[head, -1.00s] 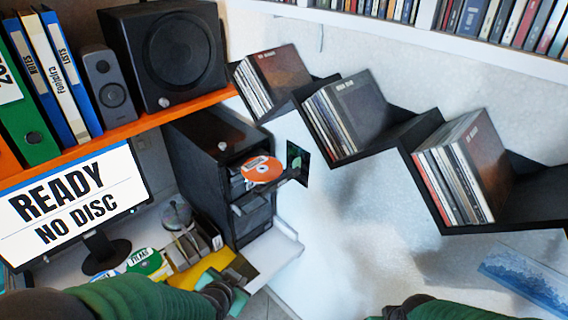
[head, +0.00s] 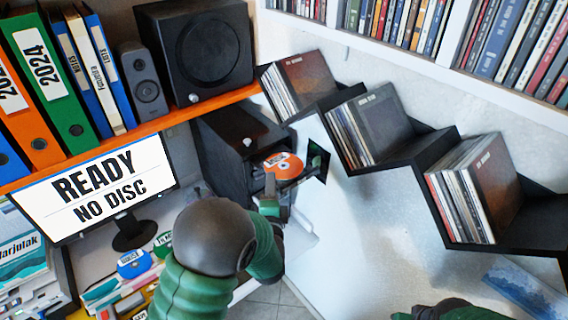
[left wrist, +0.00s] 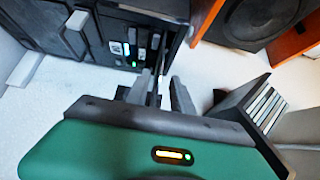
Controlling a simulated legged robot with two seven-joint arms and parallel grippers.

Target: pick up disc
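An orange disc (head: 283,166) with a white label lies on the open drawer of a black computer tower (head: 222,140) in the head view. My left gripper (head: 284,192) is just below and in front of the disc. In the left wrist view its two fingers (left wrist: 162,90) stand apart, with a thin dark edge between them that I cannot identify surely. The tower front (left wrist: 128,50) shows at upper left there. The disc is not clear in the wrist view. Of my right arm only a green and dark part shows at the bottom of the head view; its gripper is out of sight.
A monitor (head: 98,188) reads "READY NO DISC". A stepped black shelf (head: 432,145) with disc cases runs along the right wall. A speaker (head: 196,48) and binders stand on the orange shelf.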

